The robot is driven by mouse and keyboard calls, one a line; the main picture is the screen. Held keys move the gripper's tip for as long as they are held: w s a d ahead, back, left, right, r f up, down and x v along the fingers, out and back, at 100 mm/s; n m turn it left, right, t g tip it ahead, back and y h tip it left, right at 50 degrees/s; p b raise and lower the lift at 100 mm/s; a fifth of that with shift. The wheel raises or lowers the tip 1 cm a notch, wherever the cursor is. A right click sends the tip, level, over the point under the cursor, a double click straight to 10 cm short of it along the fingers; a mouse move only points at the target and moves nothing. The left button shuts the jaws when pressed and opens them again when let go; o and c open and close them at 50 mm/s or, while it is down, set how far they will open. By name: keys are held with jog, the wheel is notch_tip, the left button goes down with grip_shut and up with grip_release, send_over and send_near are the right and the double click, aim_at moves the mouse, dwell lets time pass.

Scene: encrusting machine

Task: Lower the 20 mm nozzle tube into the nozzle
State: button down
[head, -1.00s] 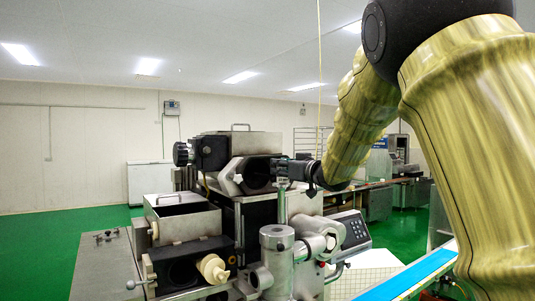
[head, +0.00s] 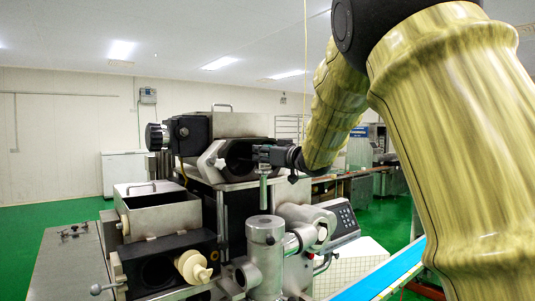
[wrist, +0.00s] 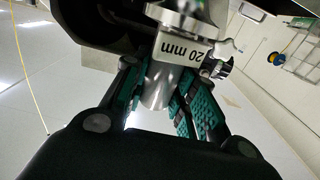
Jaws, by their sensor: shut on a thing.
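The 20 mm nozzle tube (head: 263,194) is a slim metal tube, held upright. In the wrist view its white "20 mm" label (wrist: 181,51) shows upside down, with the bare tube (wrist: 158,88) between teal finger pads. My gripper (head: 270,156) is shut on the tube near its upper end; it also shows in the wrist view (wrist: 165,88). The nozzle (head: 265,243) is a thick grey metal cylinder right below the tube.
The encrusting machine's black round housing (head: 238,156) is close behind my gripper. A metal hopper (head: 160,211) and a cream-coloured knob (head: 193,267) stand left of the nozzle. A keypad panel (head: 341,219) and a blue conveyor belt (head: 385,276) are at the right.

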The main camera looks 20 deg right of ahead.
jog(key=shift+w+f+b, duration=0.2)
jog(key=shift+f+b, duration=0.05)
jog(key=shift+f, duration=0.3)
jog(key=shift+w+f+b, duration=0.15)
jog(key=shift+f+b, duration=0.05)
jog(key=shift+f, duration=0.35)
jog(key=shift+d+f, duration=0.1)
jog(key=shift+f, duration=0.15)
jog(key=shift+s+d+r, duration=0.1)
jog(key=shift+s+r, duration=0.2)
jog(key=shift+r, duration=0.1)
jog(key=shift+s+r, duration=0.15)
jog(key=shift+s, duration=0.1)
jog(key=shift+w+p, duration=0.15)
jog(key=shift+p, duration=0.2)
jog(key=shift+s, duration=0.3)
jog(key=shift+w, duration=0.2)
